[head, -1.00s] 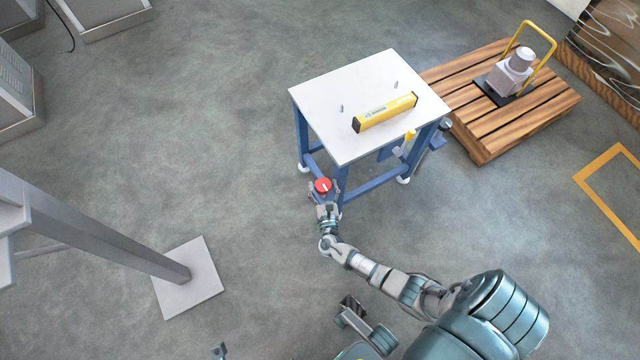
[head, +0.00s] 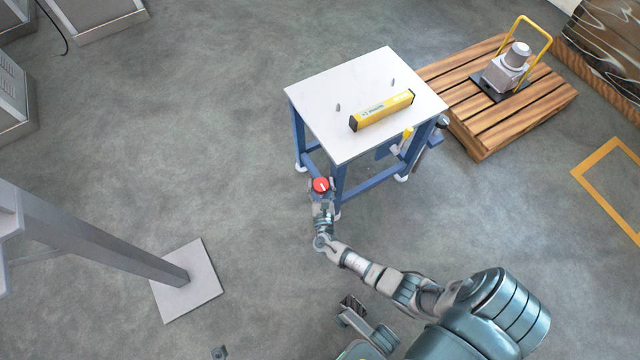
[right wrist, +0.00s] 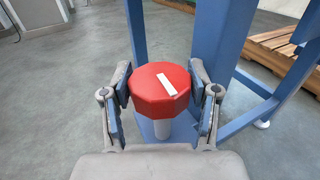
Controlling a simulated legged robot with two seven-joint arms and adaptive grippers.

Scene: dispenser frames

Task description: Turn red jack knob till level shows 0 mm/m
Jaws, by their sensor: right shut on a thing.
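The red knob (head: 321,185) is many-sided with a white stripe on top. It sits low at the near-left leg of the white-topped blue table (head: 345,140). My right gripper (head: 322,195) is shut on it. In the right wrist view the red knob (right wrist: 160,88) sits between the two fingers of my right gripper (right wrist: 162,95), one on each side. Its white stripe (right wrist: 166,84) tilts slightly, and a pale shaft shows below. The yellow level (head: 382,110) lies on the tabletop; its reading is too small to make out.
Two small grey pieces (head: 338,107) (head: 392,83) stand on the tabletop. A wooden pallet (head: 478,125) with a grey device (head: 506,70) is right of the table. A grey post on a square plate (head: 205,295) stands left. The floor between is clear.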

